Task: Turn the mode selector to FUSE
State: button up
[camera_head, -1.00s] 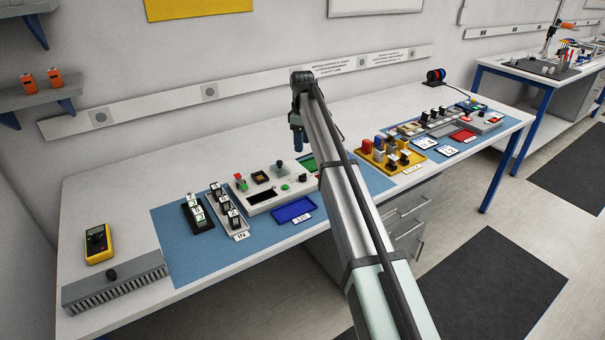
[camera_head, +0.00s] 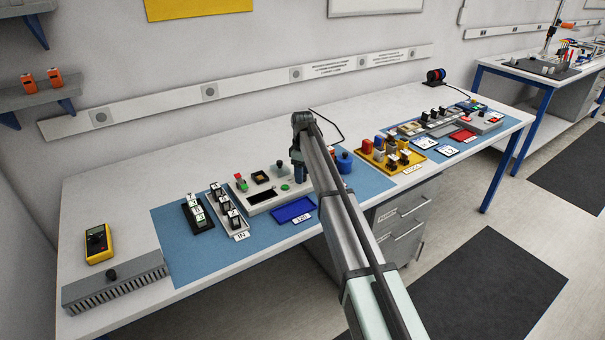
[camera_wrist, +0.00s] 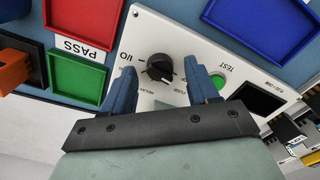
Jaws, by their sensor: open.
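The mode selector, a black round knob (camera_wrist: 159,68), sits on a white panel (camera_wrist: 172,35) in the wrist view. In the head view my gripper (camera_head: 299,178) points down over the right end of the white panel (camera_head: 262,200) and hides the knob.
A green TEST button (camera_wrist: 218,81) lies close to the right finger. A green PASS tray (camera_wrist: 76,78), a red tray (camera_wrist: 84,15) and a blue tray (camera_wrist: 274,27) surround the panel. Black modules in racks (camera_head: 197,214) stand to the left on the blue mat.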

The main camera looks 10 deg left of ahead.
jog(key=shift+f, duration=0.2)
jog(key=shift+c, duration=0.4)
jog(key=c, duration=1)
jog(key=shift+o, duration=0.2)
jog(key=shift+m, duration=0.3)
jog(key=m, duration=0.3)
jog(key=shift+m, duration=2)
